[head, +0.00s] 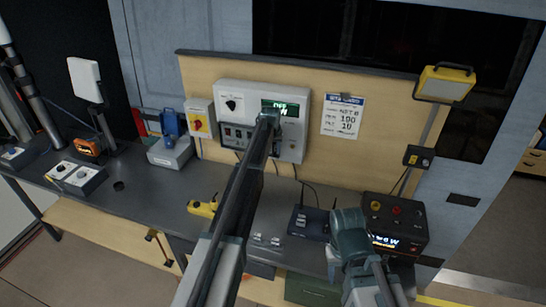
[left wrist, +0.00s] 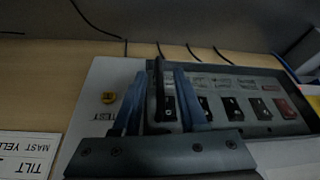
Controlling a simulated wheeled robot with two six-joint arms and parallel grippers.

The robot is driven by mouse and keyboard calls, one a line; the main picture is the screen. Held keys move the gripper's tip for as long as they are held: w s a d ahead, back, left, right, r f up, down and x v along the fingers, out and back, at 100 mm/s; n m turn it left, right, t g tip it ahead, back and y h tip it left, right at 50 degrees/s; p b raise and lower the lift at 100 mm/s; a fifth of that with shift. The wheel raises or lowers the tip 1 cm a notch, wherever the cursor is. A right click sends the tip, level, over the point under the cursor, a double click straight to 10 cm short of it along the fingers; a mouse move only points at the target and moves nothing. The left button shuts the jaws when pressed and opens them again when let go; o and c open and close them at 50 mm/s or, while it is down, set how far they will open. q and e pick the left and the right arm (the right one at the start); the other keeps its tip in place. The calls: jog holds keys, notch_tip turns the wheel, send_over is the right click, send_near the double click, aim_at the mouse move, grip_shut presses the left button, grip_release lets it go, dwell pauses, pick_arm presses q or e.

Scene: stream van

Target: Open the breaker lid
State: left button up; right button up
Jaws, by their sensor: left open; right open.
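The breaker section (head: 237,135) is a dark-framed strip with several switches, low on the grey wall panel (head: 232,94). In the left wrist view it appears upside down, with a dark frame (left wrist: 250,130) around several dark switches and a red one. I cannot tell a clear lid apart from the frame. My left gripper (head: 268,120) is in front of the panel, hiding part of it. In the left wrist view its two blue-grey fingers (left wrist: 160,98) are apart, with a dark upright bar (left wrist: 159,78) showing between them; contact is unclear. My right gripper (head: 348,222) is low, away from the panel.
A dark box with a lit display (head: 395,222) stands beside my right gripper. A router-like box (head: 308,222) and a yellow tool (head: 203,207) lie on the bench. A red-knob switch box (head: 199,122) is left of the panel. A notice (head: 342,115) hangs at right.

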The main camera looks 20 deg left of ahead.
pick_arm(q)
jog(key=shift+w+f, duration=0.1)
jog(key=shift+f, duration=0.25)
grip_shut()
dwell(1.2)
